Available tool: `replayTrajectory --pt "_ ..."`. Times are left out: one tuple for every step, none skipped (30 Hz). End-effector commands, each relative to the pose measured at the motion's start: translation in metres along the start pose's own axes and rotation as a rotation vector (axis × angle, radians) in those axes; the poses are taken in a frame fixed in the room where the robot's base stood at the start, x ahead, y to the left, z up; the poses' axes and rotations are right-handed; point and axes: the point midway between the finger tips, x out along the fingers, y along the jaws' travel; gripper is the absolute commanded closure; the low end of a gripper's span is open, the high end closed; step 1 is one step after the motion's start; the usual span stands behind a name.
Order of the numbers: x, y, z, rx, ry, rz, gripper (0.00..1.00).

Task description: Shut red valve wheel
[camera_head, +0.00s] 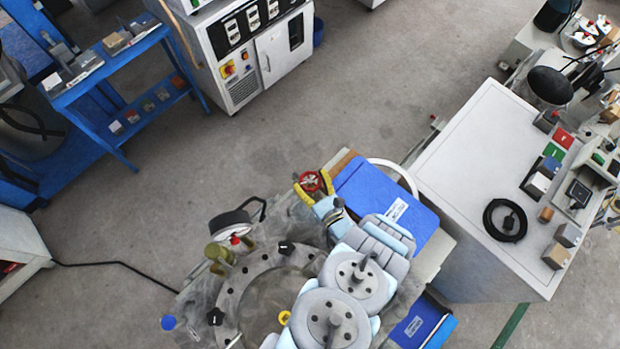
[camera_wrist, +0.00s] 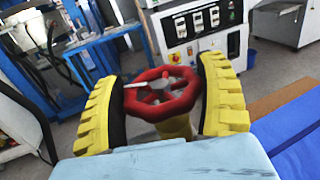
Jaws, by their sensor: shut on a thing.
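The red valve wheel (camera_head: 311,181) sits at the far end of my arm in the head view. In the wrist view the red valve wheel (camera_wrist: 161,94) lies between my two yellow fingers, with its spokes and a pale rod across its left side showing. My gripper (camera_head: 314,186) is around the wheel, one finger on each side, and it also shows in the wrist view (camera_wrist: 165,97). The fingers are shut on the wheel's rim. The valve's yellowish body below the wheel is partly hidden by my gripper.
A blue binder (camera_head: 385,203) lies right of my gripper. A round gauge (camera_head: 231,222) and a grey ring flange (camera_head: 230,300) are to the left. A white table (camera_head: 490,150) stands at right, a white cabinet (camera_head: 270,60) and blue bench (camera_head: 110,65) behind. Open floor lies between.

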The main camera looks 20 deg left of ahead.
Motion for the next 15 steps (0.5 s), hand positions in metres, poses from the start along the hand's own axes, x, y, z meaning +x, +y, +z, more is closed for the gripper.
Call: replayTrajectory --pt "0.0003 -0.0002 0.0014 -0.001 -0.003 0.001 0.16" --pt "0.0003 -0.0002 0.0013 -0.001 -0.003 0.001 0.07" --pt "0.0002 -0.0002 0.0012 -0.001 -0.003 0.000 0.00" --pt "0.0002 -0.0001 0.0011 0.000 -0.002 0.001 0.00" --pt "0.0002 -0.0001 0.0010 0.000 -0.002 0.001 0.00" --pt "0.0001 -0.0001 0.0009 0.000 -0.002 0.000 0.00" --pt "0.0001 -0.0001 0.0008 0.000 -0.002 0.001 0.00" --pt "0.0001 -0.0001 0.0007 0.000 -0.002 0.001 0.00" --pt "0.0001 -0.0001 0.0007 0.000 -0.002 0.001 0.00" --pt "-0.0001 0.0000 0.0005 0.000 -0.001 0.000 0.00" --pt "-0.0002 -0.0001 0.0005 0.000 -0.001 0.000 0.00" --pt "-0.0006 -0.0003 0.0003 0.001 -0.001 0.000 0.00" --pt "-0.0011 -0.0004 0.0001 0.001 0.000 -0.001 0.00" --pt "-0.0017 -0.0007 0.0000 0.001 0.000 -0.002 0.00" --pt "-0.0027 -0.0011 -0.0004 0.002 0.001 -0.003 0.00"
